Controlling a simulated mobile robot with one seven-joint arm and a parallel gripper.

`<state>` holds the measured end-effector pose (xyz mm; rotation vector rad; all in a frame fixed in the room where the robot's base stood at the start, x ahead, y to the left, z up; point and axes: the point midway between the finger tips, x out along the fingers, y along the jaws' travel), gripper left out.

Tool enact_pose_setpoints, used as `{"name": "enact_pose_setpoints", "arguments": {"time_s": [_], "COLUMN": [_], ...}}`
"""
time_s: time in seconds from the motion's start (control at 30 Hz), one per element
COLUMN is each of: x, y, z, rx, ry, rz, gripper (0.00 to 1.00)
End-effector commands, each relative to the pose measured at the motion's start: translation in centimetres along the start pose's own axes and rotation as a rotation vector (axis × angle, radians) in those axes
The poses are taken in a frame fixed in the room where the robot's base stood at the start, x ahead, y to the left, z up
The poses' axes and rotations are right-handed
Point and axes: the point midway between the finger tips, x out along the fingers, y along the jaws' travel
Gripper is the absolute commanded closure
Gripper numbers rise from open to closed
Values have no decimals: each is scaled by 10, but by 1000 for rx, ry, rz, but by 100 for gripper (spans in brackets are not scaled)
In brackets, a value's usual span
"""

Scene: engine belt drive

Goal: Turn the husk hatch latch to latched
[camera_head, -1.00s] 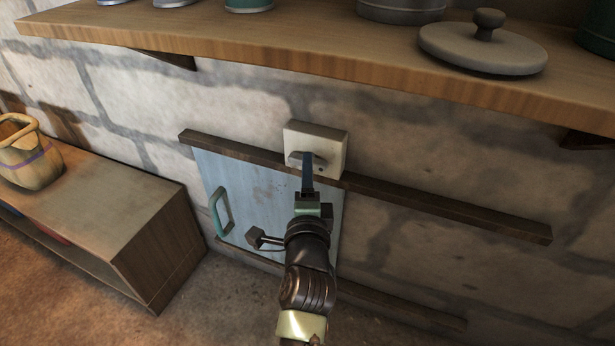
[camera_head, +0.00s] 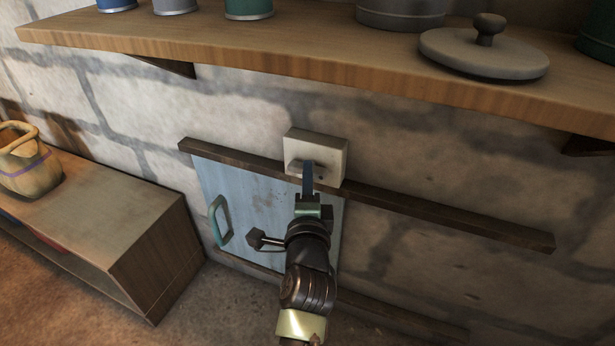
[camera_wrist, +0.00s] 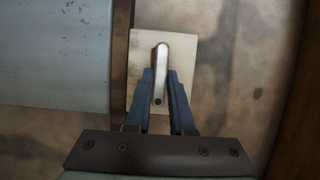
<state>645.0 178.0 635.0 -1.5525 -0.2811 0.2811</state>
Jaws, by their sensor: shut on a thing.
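The latch is a cream square plate (camera_head: 330,150) on the wall above the hatch, with a grey lever. In the wrist view the lever (camera_wrist: 161,62) runs up and down the picture on its plate (camera_wrist: 185,52). My gripper (camera_wrist: 160,86) has its two blue fingers on either side of the lever's lower part, shut on it. In the head view my gripper (camera_head: 308,172) reaches the latch from below and hides part of the lever. The pale blue hatch panel (camera_head: 262,202) stands between dark rails, with a teal handle (camera_head: 222,222) at its left.
The upper rail (camera_head: 450,215) runs right along the wall.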

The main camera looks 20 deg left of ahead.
Motion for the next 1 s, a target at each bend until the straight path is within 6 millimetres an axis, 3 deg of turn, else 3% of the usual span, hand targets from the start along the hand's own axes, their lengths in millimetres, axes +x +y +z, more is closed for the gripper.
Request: {"name": "enact_pose_setpoints", "arguments": {"time_s": [0.47,1.0], "x": [0,0], "y": [-8,-14], "z": [0,3], "rx": [-124,-578], "ry": [0,-5], "rz": [54,242], "gripper": [100,100]}}
